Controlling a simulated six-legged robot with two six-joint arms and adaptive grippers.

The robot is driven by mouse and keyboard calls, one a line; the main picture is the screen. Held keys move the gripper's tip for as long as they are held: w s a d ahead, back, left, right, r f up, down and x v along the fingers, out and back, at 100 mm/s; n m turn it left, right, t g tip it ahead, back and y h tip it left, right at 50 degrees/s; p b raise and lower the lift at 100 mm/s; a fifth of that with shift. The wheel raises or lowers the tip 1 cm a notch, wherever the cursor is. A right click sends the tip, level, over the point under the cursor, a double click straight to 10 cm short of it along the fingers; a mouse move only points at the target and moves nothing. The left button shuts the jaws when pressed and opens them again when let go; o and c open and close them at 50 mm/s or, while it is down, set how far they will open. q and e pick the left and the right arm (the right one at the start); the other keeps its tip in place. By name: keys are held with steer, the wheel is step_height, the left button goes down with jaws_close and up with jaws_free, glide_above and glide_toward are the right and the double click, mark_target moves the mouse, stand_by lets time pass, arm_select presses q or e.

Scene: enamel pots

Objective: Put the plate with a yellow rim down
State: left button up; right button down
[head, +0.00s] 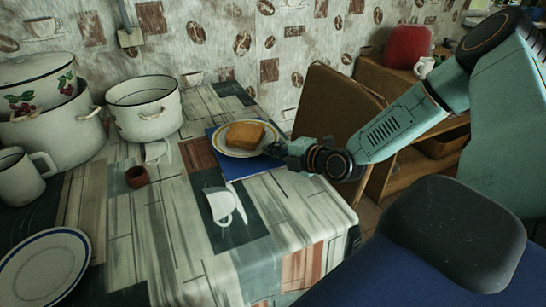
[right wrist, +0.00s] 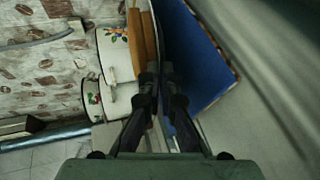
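The plate with a yellow rim (head: 222,145) is at the far right side of the table, over a blue flat board or book (head: 240,167). A brown slice of bread (head: 245,134) lies on it. My right gripper (head: 275,149) is at the plate's right edge, its fingers close together on the rim. In the right wrist view the fingertips (right wrist: 160,74) meet at the plate's edge, beside the bread (right wrist: 148,40) and the blue board (right wrist: 195,55). The plate looks about level; a dark narrow gap shows between it and the board. My left gripper is not in view.
A brown chair (head: 335,105) is beyond the table's right edge.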

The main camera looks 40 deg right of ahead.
steer(key=shift+d+f, duration=0.1)
steer(key=shift+f, duration=0.15)
steer(key=c, duration=1.8)
jaws_free()
steer(key=shift+s+r+p, duration=0.4)
steer(key=shift+s+p, duration=0.05)
steer(key=shift+p, duration=0.3)
steer(key=p+v, duration=0.3)
steer(key=shift+s+r, duration=0.1)
steer(key=p+v, duration=0.5)
steer(key=p, duration=0.1)
steer(key=shift+s, duration=0.15)
steer(key=shift+p+v, duration=1.25)
